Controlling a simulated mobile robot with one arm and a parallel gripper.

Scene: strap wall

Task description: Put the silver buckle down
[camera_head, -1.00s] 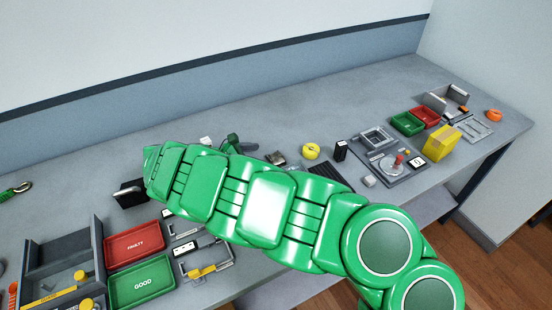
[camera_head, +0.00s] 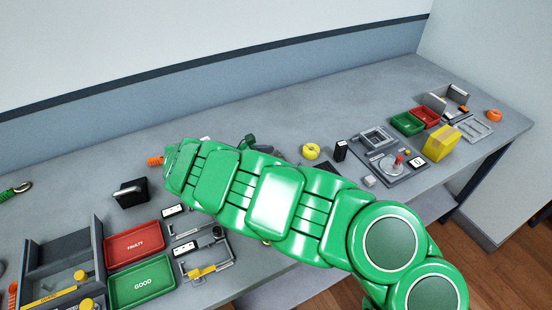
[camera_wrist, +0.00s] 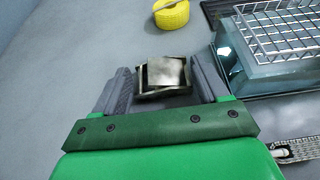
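The silver buckle (camera_wrist: 165,74) is a small metal frame with a bright flat plate. In the wrist view it sits between the two grey fingers of my gripper (camera_wrist: 162,82), filling the gap from one fingertip to the other. My gripper appears shut on it. Grey bench surface shows around the buckle; I cannot tell whether it touches the bench. In the head view my green arm hides the gripper and the buckle.
A yellow tape roll (camera_wrist: 172,14) lies ahead. A wire-grid tray (camera_wrist: 262,75) stands close on the right, with a webbing strap (camera_wrist: 300,148) below it. Open bench lies to the left in the wrist view. The red FAULTY tray (camera_head: 134,244) and green GOOD tray (camera_head: 142,283) sit front left.

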